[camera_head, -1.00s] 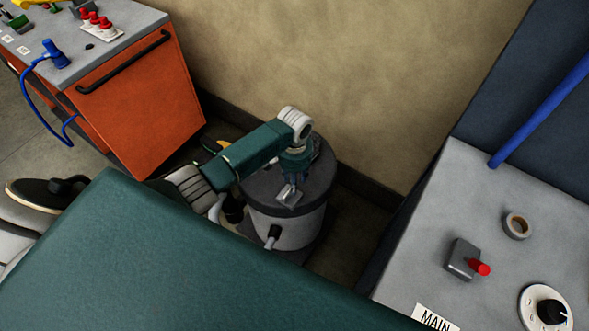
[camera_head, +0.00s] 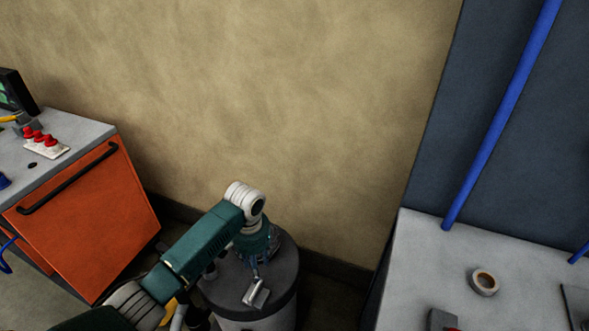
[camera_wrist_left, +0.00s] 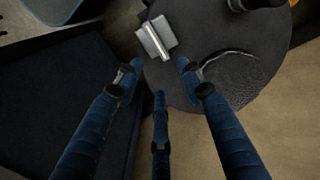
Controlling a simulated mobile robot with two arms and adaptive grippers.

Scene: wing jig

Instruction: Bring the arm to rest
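My left arm comes in from the lower left in the head view. Its left gripper (camera_head: 256,272) points down over the dark round top of a grey drum (camera_head: 283,262). A small silvery metal piece (camera_head: 258,293) lies on the drum top just below the fingers. In the left wrist view the fingers of the left gripper (camera_wrist_left: 160,68) are spread with nothing between them. The metal piece (camera_wrist_left: 156,38) lies beyond the fingertips on the drum top (camera_wrist_left: 215,35). My right gripper is out of view.
An orange cabinet (camera_head: 95,215) with a black handle stands at the left against the beige wall (camera_head: 250,100). A grey bench (camera_head: 420,255) at the right carries a tape roll (camera_head: 483,281). A blue pipe (camera_head: 500,120) rises behind it.

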